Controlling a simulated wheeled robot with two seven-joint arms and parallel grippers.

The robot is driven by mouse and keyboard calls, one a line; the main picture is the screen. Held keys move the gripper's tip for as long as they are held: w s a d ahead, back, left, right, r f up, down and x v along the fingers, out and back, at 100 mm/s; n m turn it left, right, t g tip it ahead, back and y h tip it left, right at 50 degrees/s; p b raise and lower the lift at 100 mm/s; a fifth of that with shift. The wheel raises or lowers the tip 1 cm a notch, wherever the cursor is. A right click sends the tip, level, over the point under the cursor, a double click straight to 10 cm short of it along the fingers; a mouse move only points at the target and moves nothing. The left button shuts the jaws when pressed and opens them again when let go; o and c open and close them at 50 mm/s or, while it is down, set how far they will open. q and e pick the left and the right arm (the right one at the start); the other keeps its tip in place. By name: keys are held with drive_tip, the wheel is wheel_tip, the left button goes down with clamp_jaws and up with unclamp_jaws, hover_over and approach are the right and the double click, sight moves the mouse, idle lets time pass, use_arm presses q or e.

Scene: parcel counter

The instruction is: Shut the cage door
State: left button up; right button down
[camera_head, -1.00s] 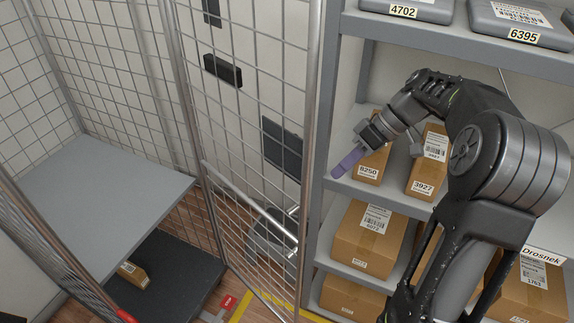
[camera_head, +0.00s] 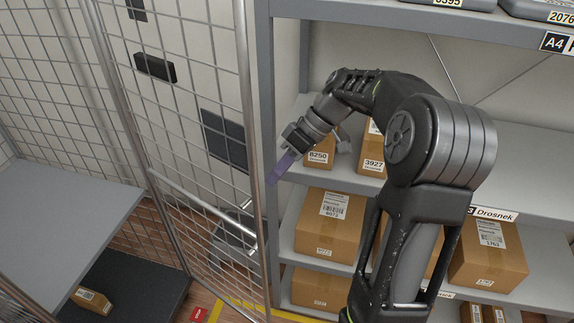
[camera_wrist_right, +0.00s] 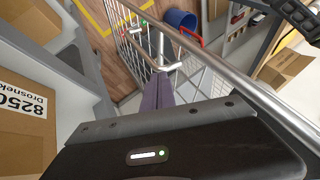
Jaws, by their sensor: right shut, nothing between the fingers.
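The cage door (camera_head: 248,100) is a wire mesh panel in a grey tube frame, left of centre in the head view. It stands open, swung out beside the shelf rack. Its tube and mesh also show in the wrist view (camera_wrist_right: 215,72). My right gripper (camera_head: 274,178) has purple fingers that are shut and empty. They point down and left, just right of the door's free edge; I cannot tell whether they touch it. The fingers also show in the wrist view (camera_wrist_right: 158,93), close to the door's tube. My left gripper is not in view.
The cage has a grey shelf (camera_head: 60,215) and a small box (camera_head: 92,300) on its dark floor. The shelf rack (camera_head: 262,60) with cartons, such as the 8250 box (camera_head: 320,156), stands right behind my right arm. A blue bin (camera_wrist_right: 182,20) shows in the wrist view.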

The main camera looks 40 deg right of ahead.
sight(257, 195)
drive_tip(key=a+f, duration=0.1)
drive_tip(key=a, duration=0.1)
drive_tip(key=a+p, duration=0.1)
drive_tip(key=a, duration=0.1)
drive_tip(key=a+f+p, duration=0.1)
drive_tip(key=shift+s+a+f, duration=0.1)
drive_tip(key=shift+a+f, duration=0.25)
drive_tip(key=shift+a, duration=0.05)
